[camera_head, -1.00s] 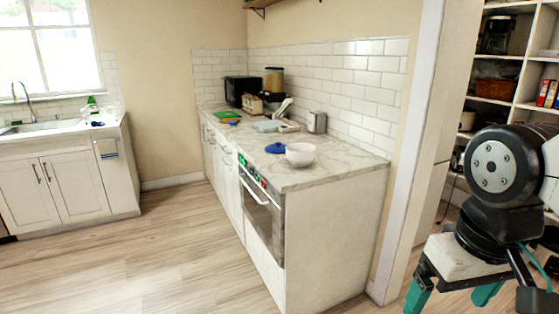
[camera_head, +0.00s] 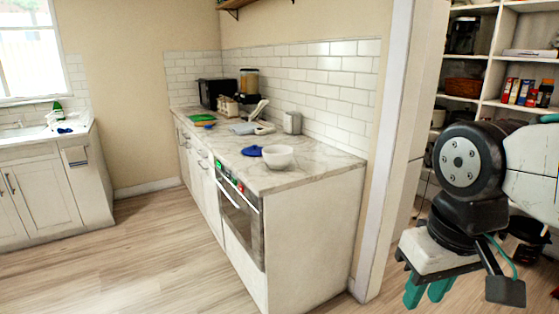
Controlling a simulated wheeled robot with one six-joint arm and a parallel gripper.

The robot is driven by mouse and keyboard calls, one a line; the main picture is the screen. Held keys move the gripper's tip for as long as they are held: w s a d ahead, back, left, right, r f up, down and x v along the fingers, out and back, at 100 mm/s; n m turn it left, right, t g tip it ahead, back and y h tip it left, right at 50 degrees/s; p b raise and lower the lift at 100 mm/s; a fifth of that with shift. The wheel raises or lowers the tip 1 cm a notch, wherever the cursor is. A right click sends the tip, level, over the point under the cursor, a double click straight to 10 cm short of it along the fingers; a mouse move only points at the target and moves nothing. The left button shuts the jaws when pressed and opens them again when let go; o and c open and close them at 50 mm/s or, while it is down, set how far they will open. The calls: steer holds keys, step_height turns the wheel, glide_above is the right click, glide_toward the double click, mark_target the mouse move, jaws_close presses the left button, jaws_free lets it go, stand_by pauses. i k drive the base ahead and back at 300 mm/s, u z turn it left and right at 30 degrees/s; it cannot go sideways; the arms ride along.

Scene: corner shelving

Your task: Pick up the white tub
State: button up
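My gripper (camera_head: 429,292) hangs at the lower right, with its teal fingers pointing down. A narrow gap shows between the fingers, and nothing is seen in them. A white, rounded, open-topped vessel (camera_head: 279,160) stands upright near the front of the marble counter (camera_head: 305,172). It looks like a bowl; I cannot tell if it is the white tub. It is well to the left of and beyond my gripper, not touching it. No other thing that is clearly a white tub can be made out.
A blue lid-like item (camera_head: 252,151) lies beside the white vessel. A wall end (camera_head: 398,140) separates the counter from the shelves (camera_head: 480,75) with boxes and a basket. The wood floor (camera_head: 160,250) at left is clear.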

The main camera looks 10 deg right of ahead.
mark_target(277, 157)
steer(key=u, duration=0.05)
steer(key=i, duration=1.5)
steer(key=z, duration=0.3)
steer(key=i, duration=0.65)
steer(key=z, duration=0.2)
